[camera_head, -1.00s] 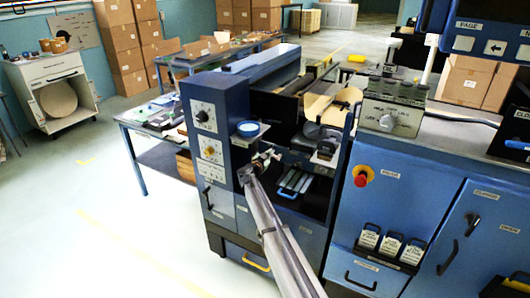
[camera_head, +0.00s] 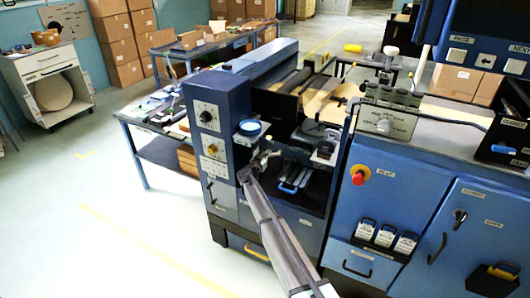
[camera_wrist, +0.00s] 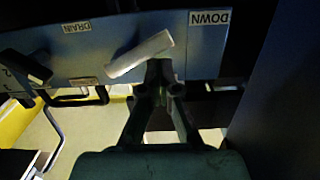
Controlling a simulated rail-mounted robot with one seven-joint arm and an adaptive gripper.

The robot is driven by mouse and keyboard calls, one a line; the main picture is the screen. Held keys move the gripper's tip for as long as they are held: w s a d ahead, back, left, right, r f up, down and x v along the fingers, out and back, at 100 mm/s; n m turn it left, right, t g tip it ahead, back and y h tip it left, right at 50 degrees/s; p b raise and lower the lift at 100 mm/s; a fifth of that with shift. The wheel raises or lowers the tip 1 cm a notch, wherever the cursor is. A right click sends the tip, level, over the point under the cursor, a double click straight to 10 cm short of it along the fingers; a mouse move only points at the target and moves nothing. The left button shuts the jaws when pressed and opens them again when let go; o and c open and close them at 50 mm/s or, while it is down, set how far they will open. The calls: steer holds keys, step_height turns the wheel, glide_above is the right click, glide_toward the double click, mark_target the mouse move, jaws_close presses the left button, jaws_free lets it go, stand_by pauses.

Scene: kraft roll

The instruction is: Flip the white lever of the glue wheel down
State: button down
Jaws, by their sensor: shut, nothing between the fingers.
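The white lever (camera_wrist: 140,55) shows in the wrist view on a blue panel (camera_wrist: 95,48). It lies slanted between the DRAIN label (camera_wrist: 76,27) and the DOWN label (camera_wrist: 210,18), which read upside down. My gripper (camera_wrist: 160,68) is shut and empty, its fingertips just beside the lever's right half. I cannot tell whether they touch it. In the head view my gripper (camera_head: 264,160) is at the front of the blue machine (camera_head: 212,130), right of its dial panel. The lever is too small to make out there.
A dark switch (camera_wrist: 28,66) is on the same panel, left of the lever. A dark wall (camera_wrist: 280,95) stands close on the right in the wrist view. A blue cabinet (camera_head: 395,205) with a red button (camera_head: 358,178) stands right of my arm. Floor at the left is clear.

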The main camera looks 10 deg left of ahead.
steer(key=shift+f, duration=0.6)
stand_by(0.4)
steer(key=shift+a+r, duration=0.1)
steer(key=shift+r, duration=0.05)
steer(key=shift+a+r+p, duration=0.3)
steer(key=shift+r+p, duration=0.25)
steer(key=shift+p, duration=0.2)
steer(key=a+r+b+v, duration=0.1)
steer(key=v, duration=0.4)
steer(key=r+b+v, duration=0.1)
steer(key=v, duration=0.5)
steer(key=shift+w+a+b, duration=0.3)
steer(key=shift+w+a, duration=0.05)
steer(key=shift+f, duration=0.1)
